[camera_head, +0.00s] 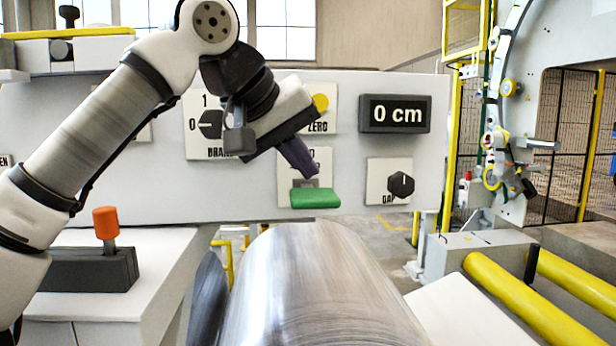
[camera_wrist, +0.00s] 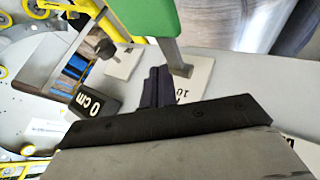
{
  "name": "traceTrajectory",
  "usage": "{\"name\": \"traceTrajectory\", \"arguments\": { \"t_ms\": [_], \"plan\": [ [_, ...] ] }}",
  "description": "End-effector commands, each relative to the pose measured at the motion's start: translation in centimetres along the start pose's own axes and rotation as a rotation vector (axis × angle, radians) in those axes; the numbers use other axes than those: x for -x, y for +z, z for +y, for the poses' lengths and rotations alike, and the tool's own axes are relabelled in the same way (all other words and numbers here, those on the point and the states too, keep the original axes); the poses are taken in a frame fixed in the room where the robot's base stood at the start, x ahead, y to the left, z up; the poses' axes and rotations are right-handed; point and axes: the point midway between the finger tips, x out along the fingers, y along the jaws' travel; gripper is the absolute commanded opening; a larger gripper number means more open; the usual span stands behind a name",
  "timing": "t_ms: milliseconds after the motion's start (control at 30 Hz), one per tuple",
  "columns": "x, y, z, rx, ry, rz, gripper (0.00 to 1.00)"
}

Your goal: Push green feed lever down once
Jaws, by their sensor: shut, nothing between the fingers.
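The green feed lever (camera_head: 315,198) sticks out from its white plate on the grey panel, below the zero button. It also shows large at the top of the wrist view (camera_wrist: 148,28), with its grey stem beside my fingers. My gripper (camera_head: 312,172) is shut and empty, its dark fingers pointing down and right just above the lever in the head view. In the wrist view the fingertips (camera_wrist: 155,72) are near the lever's stem. I cannot tell whether they touch it. The lever plate's label is partly hidden behind the fingers.
The panel also holds a display reading 0 cm (camera_head: 394,113), a brake knob (camera_head: 210,124), a yellow zero button (camera_head: 320,103) and a gap knob (camera_head: 400,185). A large metal roll (camera_head: 315,290) lies below. An orange-topped lever (camera_head: 106,222) stands at left, yellow rollers (camera_head: 520,300) at right.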

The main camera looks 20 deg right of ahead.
Motion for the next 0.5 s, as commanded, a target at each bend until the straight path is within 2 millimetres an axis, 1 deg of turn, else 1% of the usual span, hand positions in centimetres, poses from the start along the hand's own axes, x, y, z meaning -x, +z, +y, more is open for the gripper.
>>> {"name": "traceTrajectory", "arguments": {
  "t_ms": [33, 133, 500],
  "plan": [
    [0.48, -0.31, 0.36, 0.000, 0.000, 0.000, 0.00],
    [0.80, -0.55, 0.59, 0.000, 0.000, 0.000, 0.00],
    [0.81, -0.59, 0.61, 0.000, 0.000, 0.000, 0.00]
  ]
}}
